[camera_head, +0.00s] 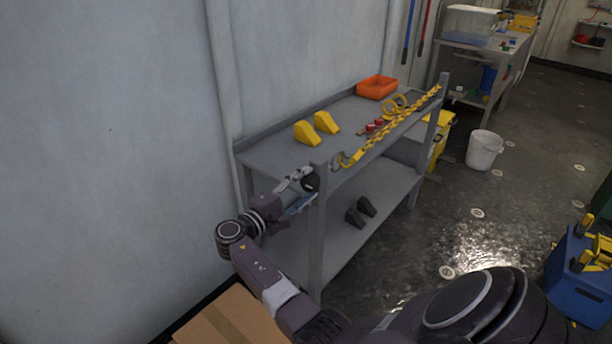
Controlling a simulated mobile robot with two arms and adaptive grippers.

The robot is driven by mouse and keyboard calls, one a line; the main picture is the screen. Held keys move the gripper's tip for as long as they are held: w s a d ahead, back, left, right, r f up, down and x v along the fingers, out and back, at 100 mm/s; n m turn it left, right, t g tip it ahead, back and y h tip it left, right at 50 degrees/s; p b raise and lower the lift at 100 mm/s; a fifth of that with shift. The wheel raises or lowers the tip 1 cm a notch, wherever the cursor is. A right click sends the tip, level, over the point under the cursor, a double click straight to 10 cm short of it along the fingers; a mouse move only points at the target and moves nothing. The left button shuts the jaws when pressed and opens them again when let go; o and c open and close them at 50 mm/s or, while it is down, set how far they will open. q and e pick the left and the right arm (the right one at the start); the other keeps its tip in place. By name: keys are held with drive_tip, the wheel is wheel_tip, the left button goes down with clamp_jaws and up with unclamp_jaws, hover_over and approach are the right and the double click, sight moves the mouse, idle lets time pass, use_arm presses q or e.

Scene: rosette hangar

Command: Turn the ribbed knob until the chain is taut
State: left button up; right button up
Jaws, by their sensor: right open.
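A yellow chain (395,122) runs along the front edge of the grey bench (270,150), from a hook near the near post to the far post. Whether it is slack or taut is hard to tell. A dark round knob (311,182) is at the bench's near end, beside the corner post; its ribs are too small to make out. My right gripper (303,192) is open at the knob, with one finger above and one below on its left side. I cannot tell whether they touch it. My left gripper is not in view.
Two yellow wedges (306,132), an orange bin (377,87) and small red items (375,125) are on the bench top. Dark wedges (355,217) lie on its lower shelf. A cardboard box (230,318) is below my arm. A white bucket (484,150) stands on the floor at right.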

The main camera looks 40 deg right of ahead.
drive_tip(key=shift+r+n+p, duration=0.25)
drive_tip(key=shift+n+p, duration=0.1)
drive_tip(key=shift+n, duration=0.15)
drive_tip(key=shift+f+n, duration=0.2)
drive_tip(key=shift+n, duration=0.2)
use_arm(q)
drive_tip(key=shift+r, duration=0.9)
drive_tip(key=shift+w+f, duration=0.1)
